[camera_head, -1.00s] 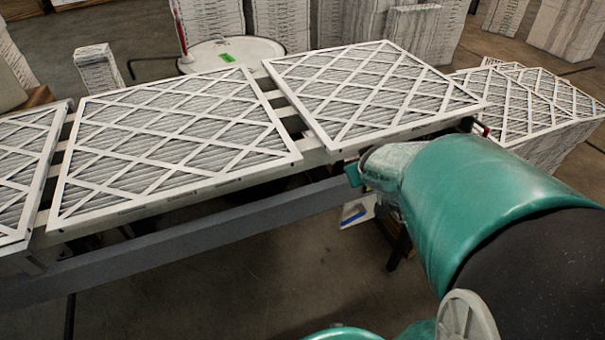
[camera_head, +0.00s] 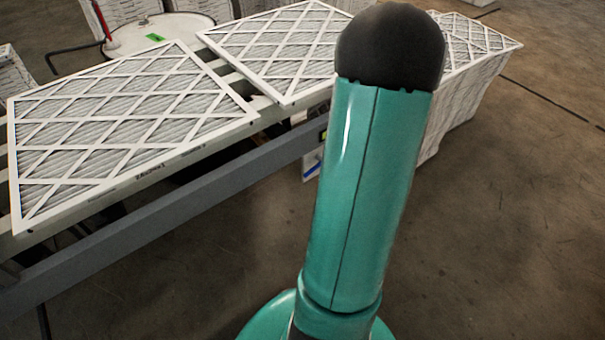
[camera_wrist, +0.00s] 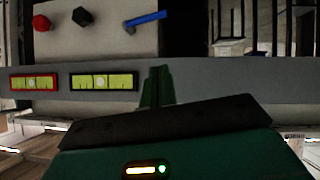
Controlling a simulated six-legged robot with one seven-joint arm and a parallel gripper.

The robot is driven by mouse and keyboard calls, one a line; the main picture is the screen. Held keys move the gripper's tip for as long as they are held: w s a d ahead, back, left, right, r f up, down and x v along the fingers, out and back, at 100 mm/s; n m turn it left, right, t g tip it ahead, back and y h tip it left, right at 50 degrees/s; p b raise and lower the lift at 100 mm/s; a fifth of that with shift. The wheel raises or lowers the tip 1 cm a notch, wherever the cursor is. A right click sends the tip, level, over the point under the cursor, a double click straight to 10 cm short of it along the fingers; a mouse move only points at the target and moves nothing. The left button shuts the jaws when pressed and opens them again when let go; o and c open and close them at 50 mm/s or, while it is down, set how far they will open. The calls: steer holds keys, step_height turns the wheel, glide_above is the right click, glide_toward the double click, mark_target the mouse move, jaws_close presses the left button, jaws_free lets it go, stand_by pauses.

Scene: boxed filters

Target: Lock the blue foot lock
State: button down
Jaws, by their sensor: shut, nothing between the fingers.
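A blue lever-like piece (camera_wrist: 145,21), which looks like the blue foot lock, lies slanted on a pale panel (camera_wrist: 103,45) at the top of the wrist view. Whether it is locked I cannot tell. In the head view a small blue patch (camera_head: 311,171) shows on a white plate below the rail, partly covered by my arm. My gripper (camera_wrist: 157,85) is shut and empty. In the wrist view its green fingers point up at the grey rail, below the blue piece in the picture and apart from it. In the head view my arm hides the gripper.
A red knob (camera_wrist: 41,23) and a black knob (camera_wrist: 82,16) sit left of the blue piece. Red-framed (camera_wrist: 33,82) and black-framed (camera_wrist: 104,81) yellow-green labels lie below. A grey rail (camera_head: 180,208) runs along the filter conveyor. Open floor (camera_head: 510,220) lies right.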

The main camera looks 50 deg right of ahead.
glide_above(313, 171)
steer(key=s+a, duration=0.2)
step_height(313, 171, down, 6)
step_height(313, 171, down, 2)
steer(key=shift+d+f, duration=0.1)
steer(key=shift+f, duration=0.15)
steer(key=shift+w+d+f, duration=0.1)
steer(key=shift+w+f, duration=0.1)
steer(key=shift+f, duration=0.45)
steer(key=shift+w, duration=0.1)
steer(key=shift+f, duration=0.15)
